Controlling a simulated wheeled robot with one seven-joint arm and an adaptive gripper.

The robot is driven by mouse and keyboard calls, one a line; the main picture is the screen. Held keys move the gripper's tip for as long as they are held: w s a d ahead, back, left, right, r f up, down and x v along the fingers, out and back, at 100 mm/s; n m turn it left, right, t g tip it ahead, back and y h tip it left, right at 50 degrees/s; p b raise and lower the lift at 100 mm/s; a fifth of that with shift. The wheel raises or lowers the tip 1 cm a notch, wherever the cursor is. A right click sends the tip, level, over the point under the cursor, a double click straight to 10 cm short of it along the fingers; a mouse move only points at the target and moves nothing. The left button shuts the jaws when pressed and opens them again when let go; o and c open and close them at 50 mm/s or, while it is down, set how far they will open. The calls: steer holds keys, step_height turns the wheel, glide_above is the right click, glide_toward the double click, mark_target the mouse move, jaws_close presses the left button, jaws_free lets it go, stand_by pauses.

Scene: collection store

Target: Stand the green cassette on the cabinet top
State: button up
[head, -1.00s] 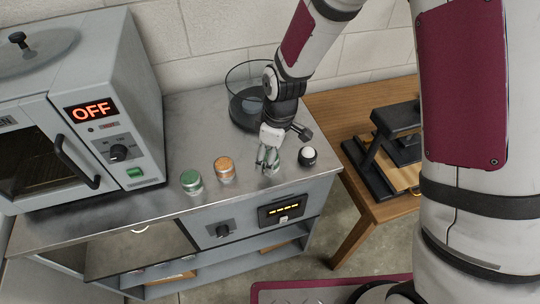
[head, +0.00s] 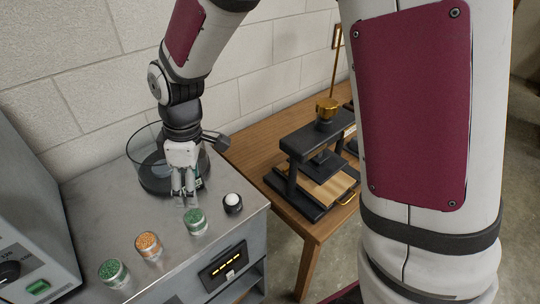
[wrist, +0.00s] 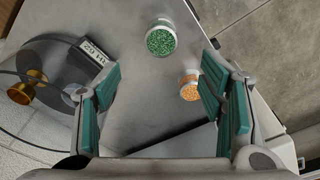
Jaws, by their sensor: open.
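A green-topped cassette (head: 195,221), a short round jar of green granules, stands upright on the grey metal cabinet top (head: 92,212). It is just in front of my gripper (head: 187,203) in the head view. In the wrist view, a green cassette (wrist: 160,41) shows beyond my gripper (wrist: 160,76), whose teal-padded fingers are wide apart with nothing between them. An orange cassette (head: 148,246) stands in the row, and also shows beside the right finger in the wrist view (wrist: 189,88). A second green cassette (head: 114,273) stands at the near left.
A glass bowl (head: 147,178) stands behind my gripper. An oven (head: 28,235) is at left. A wooden table (head: 255,150) with a black press (head: 316,165) is at right.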

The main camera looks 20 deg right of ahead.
steer(key=s+d+r+m+t+h, duration=0.1)
steer(key=s+d+r+m, duration=0.25)
steer(key=r, duration=0.25)
steer(key=s+d+r+m+t, duration=0.1)
steer(key=s+d+r+m, duration=0.1)
steer(key=d+r, duration=0.3)
steer(key=s+d+r+m+t, duration=0.1)
steer(key=s+d+r+m, duration=0.2)
steer(key=s, duration=0.3)
steer(key=s+d+r+m+t, duration=0.1)
steer(key=s+d+r+m, duration=0.2)
steer(key=s+d+m, duration=0.1)
steer(key=s+m, duration=0.1)
steer(key=s, duration=0.1)
steer(key=shift+s+d+t, duration=0.25)
steer(key=shift+s+t, duration=0.1)
steer(key=shift+t, duration=0.05)
